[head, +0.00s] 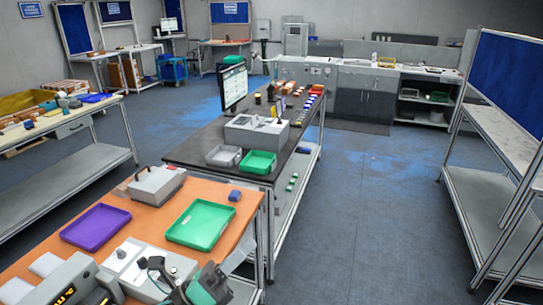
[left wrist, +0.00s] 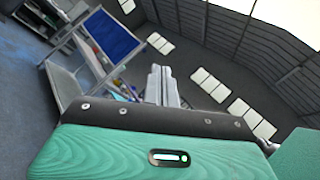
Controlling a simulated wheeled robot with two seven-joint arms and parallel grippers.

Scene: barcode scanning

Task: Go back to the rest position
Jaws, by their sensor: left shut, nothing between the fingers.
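My left gripper (head: 162,270) is low in the head view, above the near edge of the orange-topped table (head: 150,221). Its slim fingers (left wrist: 161,86) show in the left wrist view, shut together with nothing between them. They point out over open space, and no object is at their tips. The green wrist part (left wrist: 150,155) fills the bottom of that view. My right gripper is in neither view.
The orange table holds a purple tray (head: 95,227), a green tray (head: 201,223), a grey device (head: 157,184) and a small blue item (head: 235,195). A dark bench (head: 200,150) with a monitor (head: 234,86) stands behind. The floor (head: 360,210) on the right is clear.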

